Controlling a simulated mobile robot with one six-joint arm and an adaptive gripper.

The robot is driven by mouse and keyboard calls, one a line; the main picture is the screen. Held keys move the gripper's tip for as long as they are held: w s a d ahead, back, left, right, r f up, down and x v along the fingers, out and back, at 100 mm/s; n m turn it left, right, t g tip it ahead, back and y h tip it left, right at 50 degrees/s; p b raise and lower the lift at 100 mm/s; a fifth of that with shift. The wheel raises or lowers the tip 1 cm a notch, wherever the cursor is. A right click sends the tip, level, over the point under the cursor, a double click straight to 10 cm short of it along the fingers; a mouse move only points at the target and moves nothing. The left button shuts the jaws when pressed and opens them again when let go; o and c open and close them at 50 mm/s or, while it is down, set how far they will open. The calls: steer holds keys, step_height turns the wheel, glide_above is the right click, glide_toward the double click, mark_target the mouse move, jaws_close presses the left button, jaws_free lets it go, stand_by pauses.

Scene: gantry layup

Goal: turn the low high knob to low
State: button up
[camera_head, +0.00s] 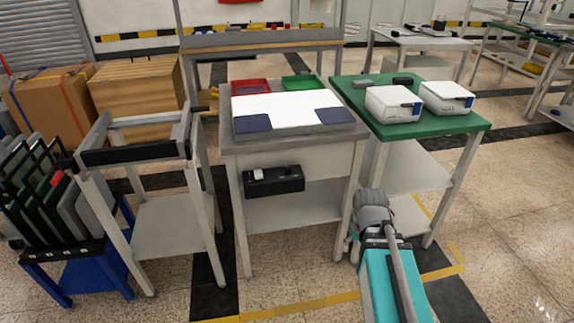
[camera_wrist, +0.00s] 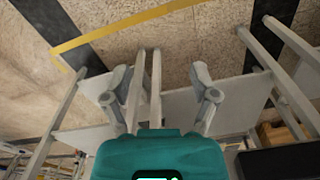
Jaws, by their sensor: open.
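A black control box (camera_head: 285,182) is fixed to the front of the middle table, below its top. A small white part (camera_head: 258,174) sits on its left half; it may be the low high knob, but its setting is too small to read. My gripper (camera_wrist: 160,72) is open and empty in the wrist view, its two grey fingers spread apart. Grey table legs show beyond and between the fingers, with no knob between them. In the head view my arm is at the lower right, to the right of the box and apart from it; the fingers cannot be made out there.
The middle table (camera_head: 232,145) carries a white sheet (camera_head: 285,108) and dark blue pads. A green-topped table (camera_head: 440,130) with white devices (camera_head: 393,103) stands right. A grey frame stand (camera_head: 150,152) and a blue rack (camera_head: 75,275) are left. Floor in front is clear.

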steer(key=w+a+r+n+t+p, duration=0.1)
steer(key=w+a+r+t+p, duration=0.1)
steer(key=w+a+r+p, duration=0.85)
steer(key=n+t+y+p, duration=0.1)
steer(key=t+p, duration=0.1)
steer(key=p, duration=0.7)
glide_toward(288, 167)
steer(key=v, duration=0.4)
steer(key=shift+a, duration=0.1)
steer(key=b+x, duration=1.2)
steer(key=x, duration=0.1)
steer(key=shift+w+f+b, duration=0.2)
steer(key=shift+f+b, duration=0.1)
jaws_close()
